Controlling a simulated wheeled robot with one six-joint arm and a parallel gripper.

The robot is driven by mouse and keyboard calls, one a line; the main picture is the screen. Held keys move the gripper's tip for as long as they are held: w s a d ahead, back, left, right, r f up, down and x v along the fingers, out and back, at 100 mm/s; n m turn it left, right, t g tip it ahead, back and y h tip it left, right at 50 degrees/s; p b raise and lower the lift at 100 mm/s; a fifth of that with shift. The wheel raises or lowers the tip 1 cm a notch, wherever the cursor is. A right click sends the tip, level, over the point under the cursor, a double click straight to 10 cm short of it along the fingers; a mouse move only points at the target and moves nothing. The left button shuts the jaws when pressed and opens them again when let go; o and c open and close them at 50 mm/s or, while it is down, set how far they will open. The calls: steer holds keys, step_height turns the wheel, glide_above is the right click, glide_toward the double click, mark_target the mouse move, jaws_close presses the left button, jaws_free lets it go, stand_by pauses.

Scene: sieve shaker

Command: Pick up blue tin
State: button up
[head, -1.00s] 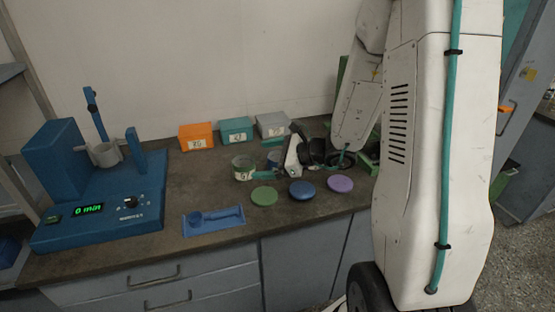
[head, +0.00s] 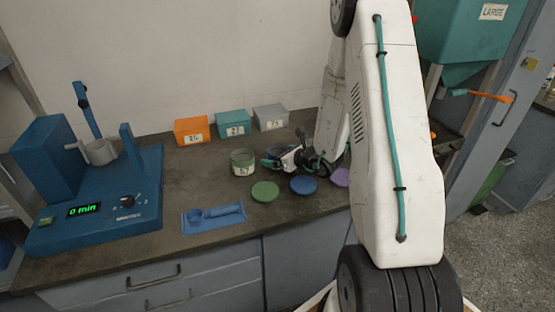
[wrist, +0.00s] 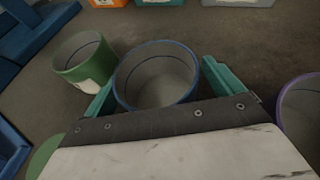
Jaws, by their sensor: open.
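The blue tin (wrist: 157,76) is an open-topped round tin with a blue rim, upright on the bench in the wrist view. My gripper (wrist: 160,88) is open, with one teal finger on each side of the tin. I cannot tell whether the fingers touch its wall. The gripper's dark base covers the tin's near lower side. In the head view my gripper (head: 279,160) is low at the bench and largely hides the tin.
A green tin (wrist: 84,60) stands close on the left, a purple-rimmed tin (wrist: 301,110) on the right. Green (head: 265,191), blue (head: 303,185) and purple (head: 341,178) discs lie in front. Orange (head: 192,130), teal (head: 234,123) and grey (head: 271,117) boxes stand behind. The blue shaker (head: 100,200) is far left.

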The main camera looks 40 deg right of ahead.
steer(key=shift+w+a+f, duration=0.1)
steer(key=shift+w+f, duration=0.05)
steer(key=shift+w, duration=0.15)
steer(key=c, duration=1.1)
